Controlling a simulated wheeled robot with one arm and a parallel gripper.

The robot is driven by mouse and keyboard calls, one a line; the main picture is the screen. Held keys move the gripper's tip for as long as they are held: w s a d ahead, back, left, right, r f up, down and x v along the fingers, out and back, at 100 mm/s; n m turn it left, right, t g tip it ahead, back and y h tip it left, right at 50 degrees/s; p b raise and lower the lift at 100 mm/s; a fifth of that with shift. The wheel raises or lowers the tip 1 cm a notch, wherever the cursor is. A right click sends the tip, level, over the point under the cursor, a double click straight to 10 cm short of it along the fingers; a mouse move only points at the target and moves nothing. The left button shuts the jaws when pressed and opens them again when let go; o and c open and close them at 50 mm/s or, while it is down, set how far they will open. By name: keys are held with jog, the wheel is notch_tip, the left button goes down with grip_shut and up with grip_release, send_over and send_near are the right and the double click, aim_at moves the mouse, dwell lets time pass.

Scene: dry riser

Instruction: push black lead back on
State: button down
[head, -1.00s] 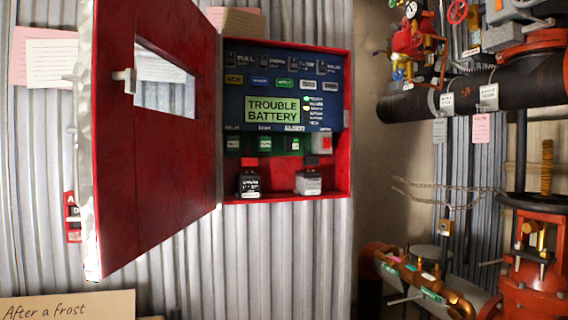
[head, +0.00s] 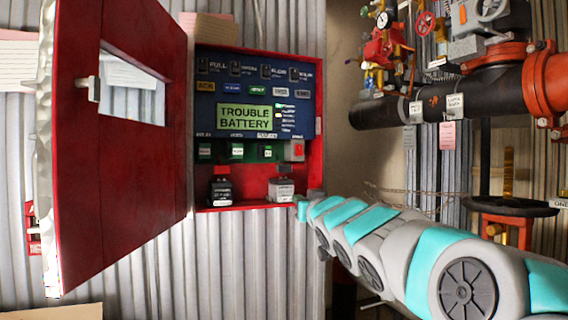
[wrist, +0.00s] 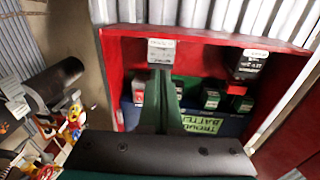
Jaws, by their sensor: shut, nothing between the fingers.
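An open red panel box (head: 318,150) shows two batteries on its floor in the head view. The left battery is black (head: 220,191), the right one grey (head: 281,189); red pieces show above both. The black lead is too small to tell apart in either view. The wrist view looks inverted, with the grey battery (wrist: 161,52) at top centre and the black battery (wrist: 250,66) to its right. My gripper (wrist: 160,76) is shut and empty, its tips in line with the grey battery; contact cannot be told. In the head view my gripper (head: 303,203) is at the box's lower right corner.
The box's red door (head: 120,180) hangs open at left. Its display (head: 244,117) reads "TROUBLE BATTERY". A black pipe (head: 385,115), valves and a red handwheel (head: 426,22) stand at right. Corrugated wall lies below the box.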

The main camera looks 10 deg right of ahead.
aim_at(287, 158)
notch_tip(287, 158, up, 10)
jog(key=w+n+t+y, duration=0.1)
jog(key=n+t+y, duration=0.1)
jog(key=t, duration=0.1)
jog(key=d+p+x, duration=0.1)
jog(key=p+x, duration=0.3)
jog(key=x, duration=0.6)
jog(key=shift+m, duration=0.3)
jog(key=shift+a+f+b, duration=0.1)
jog(key=shift+f+b, duration=0.9)
jog(key=shift+f, duration=0.15)
jog(key=shift+a+f+b, duration=0.15)
jog(key=shift+f+b, duration=0.85)
jog(key=shift+f, duration=0.15)
